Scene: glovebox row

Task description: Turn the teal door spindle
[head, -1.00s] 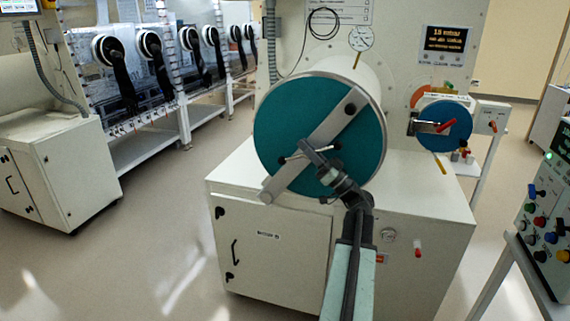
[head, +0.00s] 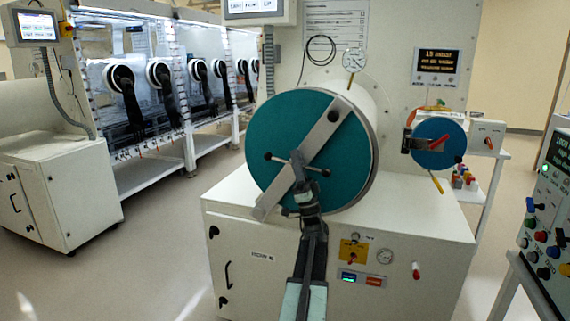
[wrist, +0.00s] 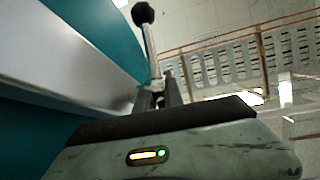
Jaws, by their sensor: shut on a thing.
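The teal door (head: 262,125) is a round disc on the end of a white drum, crossed by a grey diagonal bar (head: 322,132). Its spindle is a thin metal rod with dark ball ends (head: 325,173) at the middle of the door. The rod slopes down to the right in the head view. My gripper (head: 298,162) is shut on the spindle near its middle, reaching up from below. In the wrist view the rod (wrist: 151,50) and one black ball rise from between my fingers (wrist: 156,98). The clasped part is mostly hidden.
A smaller blue round door (head: 430,150) with a red handle is to the right. A white cabinet (head: 265,235) stands below the drum. A control panel (head: 550,215) is at the far right. Gloveboxes with black gloves (head: 130,100) line the back left. Floor at left is clear.

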